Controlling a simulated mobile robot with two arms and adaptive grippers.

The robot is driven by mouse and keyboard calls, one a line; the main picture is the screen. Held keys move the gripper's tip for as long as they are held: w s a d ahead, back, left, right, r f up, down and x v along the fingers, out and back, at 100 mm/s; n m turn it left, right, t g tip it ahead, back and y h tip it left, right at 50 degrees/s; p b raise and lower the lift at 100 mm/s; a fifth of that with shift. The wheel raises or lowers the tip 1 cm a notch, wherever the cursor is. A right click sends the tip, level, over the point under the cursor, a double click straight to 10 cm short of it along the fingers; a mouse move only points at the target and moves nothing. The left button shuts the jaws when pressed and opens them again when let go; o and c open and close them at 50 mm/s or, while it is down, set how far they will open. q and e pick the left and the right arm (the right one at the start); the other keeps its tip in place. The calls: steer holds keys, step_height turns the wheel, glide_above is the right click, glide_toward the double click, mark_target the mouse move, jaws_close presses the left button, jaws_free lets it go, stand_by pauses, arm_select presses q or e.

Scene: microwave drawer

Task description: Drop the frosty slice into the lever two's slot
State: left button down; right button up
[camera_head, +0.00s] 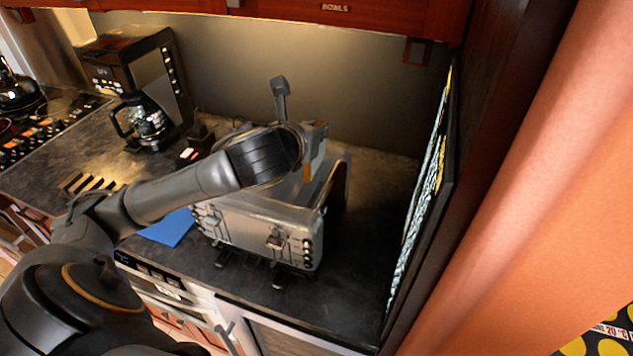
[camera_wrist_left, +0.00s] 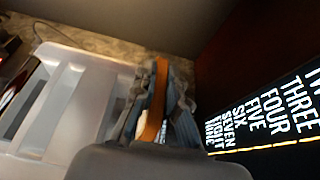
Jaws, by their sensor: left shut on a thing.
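The silver toaster (camera_head: 262,236) stands on the dark counter, with two levers on its front, the right one (camera_head: 275,241) and the left one (camera_head: 211,214). My left gripper (camera_head: 314,160) is above the toaster's right part, shut on the slice (camera_head: 308,173). In the left wrist view the slice (camera_wrist_left: 154,102) is seen edge-on as an orange-brown strip between the fingers. A dark slot (camera_wrist_left: 24,107) shows at the left of the toaster's top there. My arm hides much of the top in the head view, and I cannot tell whether the slice is inside a slot. My right gripper is out of view.
A coffee maker (camera_head: 140,85) stands at the back left, beside a stove (camera_head: 35,125). A blue sheet (camera_head: 170,228) lies left of the toaster. A dark panel with lettering (camera_wrist_left: 265,115) stands close on the right. The counter right of the toaster (camera_head: 365,230) is clear.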

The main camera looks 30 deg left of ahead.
mark_target(315, 170)
arm_select(q)
step_height(315, 170, down, 3)
steer(key=shift+w+f, duration=0.1)
steer(key=f, duration=0.2)
steer(key=s+f, duration=0.1)
steer(key=shift+d+f, duration=0.25)
steer(key=shift+f, duration=0.1)
steer(key=f, duration=0.2)
steer(key=shift+w+a+f, duration=0.15)
steer(key=shift+w+f, duration=0.05)
steer(key=shift+f, duration=0.15)
steer(key=shift+s+r, duration=0.1)
steer(key=c, duration=1.4)
jaws_free()
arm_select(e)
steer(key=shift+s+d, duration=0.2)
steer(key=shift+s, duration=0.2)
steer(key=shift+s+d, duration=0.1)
